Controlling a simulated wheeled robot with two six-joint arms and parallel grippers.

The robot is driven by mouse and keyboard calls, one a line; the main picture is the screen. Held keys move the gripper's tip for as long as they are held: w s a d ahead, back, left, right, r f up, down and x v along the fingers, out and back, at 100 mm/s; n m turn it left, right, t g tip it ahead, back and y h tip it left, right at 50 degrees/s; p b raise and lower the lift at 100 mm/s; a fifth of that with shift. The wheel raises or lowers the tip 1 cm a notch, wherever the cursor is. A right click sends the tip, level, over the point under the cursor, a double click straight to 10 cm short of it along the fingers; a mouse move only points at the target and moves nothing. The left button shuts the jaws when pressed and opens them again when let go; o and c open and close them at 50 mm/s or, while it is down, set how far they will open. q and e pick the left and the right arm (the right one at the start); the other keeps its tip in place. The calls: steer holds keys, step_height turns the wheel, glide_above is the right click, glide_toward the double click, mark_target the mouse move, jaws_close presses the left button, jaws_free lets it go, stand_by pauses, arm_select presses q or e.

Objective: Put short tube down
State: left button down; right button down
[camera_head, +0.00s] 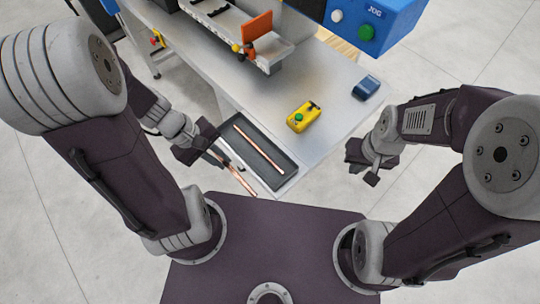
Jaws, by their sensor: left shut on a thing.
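My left gripper (212,150) is shut on a short copper tube (240,180). The held tube slants down to the right, at the left side of a dark tray (283,171); I cannot tell whether it touches anything below. Another copper tube (258,149) lies inside the tray. My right gripper (366,168) hangs over the floor to the right of the table, with nothing seen in it; its jaw opening is too small to tell.
The grey table (325,134) holds a yellow box with a green button (303,117) and a small blue object (366,88). A machine with an orange part (257,27) stands at the back. A blue control box marked JOG (392,20) is at the upper right.

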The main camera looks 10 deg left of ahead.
arm_select(q)
steer(key=r, duration=0.1)
glide_above(255, 153)
steer(key=a, duration=0.2)
steer(key=f, duration=0.7)
steer(key=shift+d+p, duration=0.2)
steer(key=shift+p, duration=0.2)
steer(key=shift+w+f, duration=0.1)
steer(key=shift+w, duration=0.05)
step_height(255, 153, down, 4)
steer(key=shift+r+b, duration=0.1)
steer(key=shift+b, duration=0.25)
